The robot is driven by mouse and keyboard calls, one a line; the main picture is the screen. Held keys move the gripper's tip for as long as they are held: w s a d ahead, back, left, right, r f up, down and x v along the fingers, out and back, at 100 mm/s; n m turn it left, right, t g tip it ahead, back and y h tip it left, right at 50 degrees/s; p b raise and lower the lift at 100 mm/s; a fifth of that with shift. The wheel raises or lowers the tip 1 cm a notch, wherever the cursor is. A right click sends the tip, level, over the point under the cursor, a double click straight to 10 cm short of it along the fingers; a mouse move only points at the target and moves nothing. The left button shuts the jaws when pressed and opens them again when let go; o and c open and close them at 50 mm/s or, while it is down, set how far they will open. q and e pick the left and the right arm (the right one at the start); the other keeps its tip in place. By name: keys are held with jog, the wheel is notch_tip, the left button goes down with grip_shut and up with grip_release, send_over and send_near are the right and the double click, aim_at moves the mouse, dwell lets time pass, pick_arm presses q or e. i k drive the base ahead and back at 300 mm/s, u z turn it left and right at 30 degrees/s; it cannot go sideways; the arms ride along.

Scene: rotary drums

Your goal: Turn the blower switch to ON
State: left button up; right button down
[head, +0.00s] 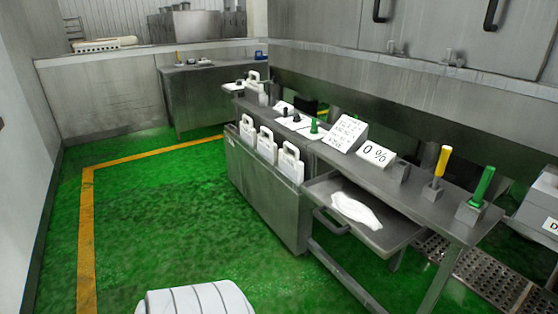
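A steel console bench (325,160) runs from the middle to the right. Small black knobs (296,117) on pale plates and a green knob (314,128) stand on its far part. Their labels are too small to read, so I cannot tell which is the blower switch or how it is set. Neither of my grippers is in view.
A text sign (345,133) and a "0 %" sign (375,153) stand near a yellow lever (441,163) and a green lever (482,185). An open drawer (375,236) holds a white cloth (355,210). White jugs (267,145) line the bench front. Green floor (165,215) is clear.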

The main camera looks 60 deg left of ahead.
aim_at(315, 129)
jog(key=u, duration=2.4)
jog(key=i, duration=1.6)
jog(key=z, duration=2.25)
jog(key=i, duration=0.65)
jog(key=u, duration=1.4)
